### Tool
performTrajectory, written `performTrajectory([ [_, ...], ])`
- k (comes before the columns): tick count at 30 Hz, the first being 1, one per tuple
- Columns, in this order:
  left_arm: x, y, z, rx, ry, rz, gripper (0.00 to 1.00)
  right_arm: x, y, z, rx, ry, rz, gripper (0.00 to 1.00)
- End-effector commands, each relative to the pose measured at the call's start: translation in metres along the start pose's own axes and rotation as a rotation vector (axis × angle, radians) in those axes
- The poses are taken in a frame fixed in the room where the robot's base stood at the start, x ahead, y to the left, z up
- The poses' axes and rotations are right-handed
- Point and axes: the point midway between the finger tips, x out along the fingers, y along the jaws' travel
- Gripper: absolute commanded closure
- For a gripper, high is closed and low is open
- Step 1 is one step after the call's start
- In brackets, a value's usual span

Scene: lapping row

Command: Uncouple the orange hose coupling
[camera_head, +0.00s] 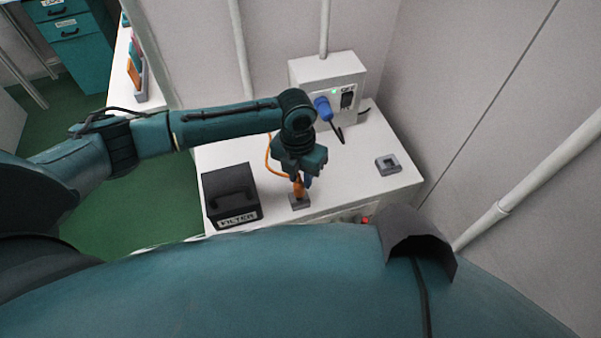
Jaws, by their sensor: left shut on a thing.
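The orange hose coupling (298,187) stands upright at a small grey block (299,203) on the white bench top. An orange hose (268,160) curves up from beside the coupling and passes behind my arm. My left gripper (301,180) points down over the block and is shut on the orange coupling. The gripper body hides the coupling's upper part. I cannot tell whether the coupling is still seated in the block. My right gripper is not in view.
A black case labelled FILTER (231,196) stands left of the coupling. A grey box (327,80) with a blue plug (323,108) and a switch is at the back. A grey square holder (388,165) sits at right. Bench top between is clear.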

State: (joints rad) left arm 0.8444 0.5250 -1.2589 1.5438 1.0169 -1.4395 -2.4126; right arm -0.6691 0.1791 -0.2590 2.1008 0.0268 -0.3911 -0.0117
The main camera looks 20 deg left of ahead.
Motion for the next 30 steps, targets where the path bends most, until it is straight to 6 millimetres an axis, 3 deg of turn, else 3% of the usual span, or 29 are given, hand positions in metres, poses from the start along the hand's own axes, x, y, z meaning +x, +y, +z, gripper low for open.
performTrajectory([
  [28,0.025,0.002,0.000,0.001,0.000,0.000,1.00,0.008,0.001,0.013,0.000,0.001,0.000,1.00],
  [29,0.025,0.002,0.000,0.001,0.000,0.000,0.75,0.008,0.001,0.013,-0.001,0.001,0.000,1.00],
  [30,0.024,0.002,0.001,0.001,0.000,0.000,0.72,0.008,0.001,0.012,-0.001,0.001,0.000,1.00],
])
